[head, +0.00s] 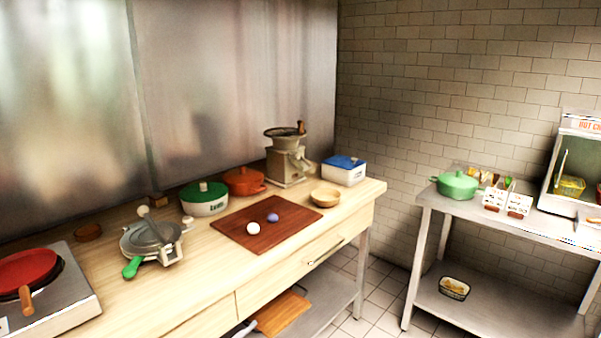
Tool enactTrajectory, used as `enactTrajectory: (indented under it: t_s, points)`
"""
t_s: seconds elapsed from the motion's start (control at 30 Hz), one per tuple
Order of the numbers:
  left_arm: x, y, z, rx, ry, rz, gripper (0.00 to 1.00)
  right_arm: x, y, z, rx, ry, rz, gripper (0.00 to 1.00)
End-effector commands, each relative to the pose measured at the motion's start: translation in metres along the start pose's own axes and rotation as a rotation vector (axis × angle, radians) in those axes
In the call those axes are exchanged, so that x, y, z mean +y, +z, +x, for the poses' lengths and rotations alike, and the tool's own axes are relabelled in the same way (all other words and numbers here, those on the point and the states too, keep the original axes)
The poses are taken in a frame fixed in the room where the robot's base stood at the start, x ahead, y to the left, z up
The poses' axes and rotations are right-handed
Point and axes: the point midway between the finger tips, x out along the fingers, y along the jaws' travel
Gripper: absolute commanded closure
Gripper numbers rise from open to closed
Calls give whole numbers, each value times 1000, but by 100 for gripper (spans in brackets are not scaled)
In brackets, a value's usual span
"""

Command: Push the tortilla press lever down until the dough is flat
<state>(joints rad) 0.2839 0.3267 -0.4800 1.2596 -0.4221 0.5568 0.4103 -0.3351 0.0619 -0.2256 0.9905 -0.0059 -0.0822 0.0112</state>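The tortilla press (150,238) is a grey metal round press on the wooden counter, left of centre in the head view. A green handle (132,267) sticks out at its front left. A pale rounded piece (143,211) shows at its back; I cannot tell if it is part of the lever. I cannot see any dough between the plates. A white ball (253,228) and a purple ball (272,217), which look like dough, lie on the reddish-brown board (233,224) to the right of the press. Neither of my grippers is in view.
A stove (68,296) with a red pan (28,270) stands left of the press. The counter front (190,295) is clear.

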Motion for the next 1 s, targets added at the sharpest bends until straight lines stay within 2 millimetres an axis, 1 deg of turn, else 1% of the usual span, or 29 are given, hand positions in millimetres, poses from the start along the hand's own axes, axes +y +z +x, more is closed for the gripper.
enactTrajectory:
  t_s: [0.03, 0.1, 0.17, 0.2, 0.27, 0.3, 0.37, 0.4, 0.47, 0.5, 0.57, 0.6, 0.67, 0.7, 0.73, 0.8, 0.87, 0.9, 1.0]
  points:
    - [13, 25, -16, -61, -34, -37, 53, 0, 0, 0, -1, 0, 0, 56]
    - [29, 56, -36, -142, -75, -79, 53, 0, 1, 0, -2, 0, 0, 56]
    - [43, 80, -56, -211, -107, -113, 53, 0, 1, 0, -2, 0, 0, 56]
    - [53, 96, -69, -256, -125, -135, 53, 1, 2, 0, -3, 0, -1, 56]
    - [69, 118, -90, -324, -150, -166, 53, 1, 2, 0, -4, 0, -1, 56]
    - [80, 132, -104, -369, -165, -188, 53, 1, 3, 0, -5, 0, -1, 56]
    - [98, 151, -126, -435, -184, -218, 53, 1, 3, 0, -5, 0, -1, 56]
    - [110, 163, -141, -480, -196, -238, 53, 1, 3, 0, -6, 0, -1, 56]
    - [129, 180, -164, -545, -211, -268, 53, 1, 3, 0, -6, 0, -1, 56]
    - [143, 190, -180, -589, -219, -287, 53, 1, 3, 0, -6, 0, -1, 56]
    - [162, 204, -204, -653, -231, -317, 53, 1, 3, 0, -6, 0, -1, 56]
    - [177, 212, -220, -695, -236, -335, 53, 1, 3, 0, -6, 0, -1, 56]
    - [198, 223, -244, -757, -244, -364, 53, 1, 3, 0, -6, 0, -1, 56]
    - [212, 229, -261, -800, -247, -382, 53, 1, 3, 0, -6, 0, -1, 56]
    - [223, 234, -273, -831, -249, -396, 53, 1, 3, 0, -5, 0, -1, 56]
    - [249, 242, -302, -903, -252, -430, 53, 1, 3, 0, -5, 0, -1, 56]
    - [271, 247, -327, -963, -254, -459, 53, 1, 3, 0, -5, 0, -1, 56]
    - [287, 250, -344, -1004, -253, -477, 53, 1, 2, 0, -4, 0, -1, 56]
    - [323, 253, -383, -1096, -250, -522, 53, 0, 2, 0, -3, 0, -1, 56]
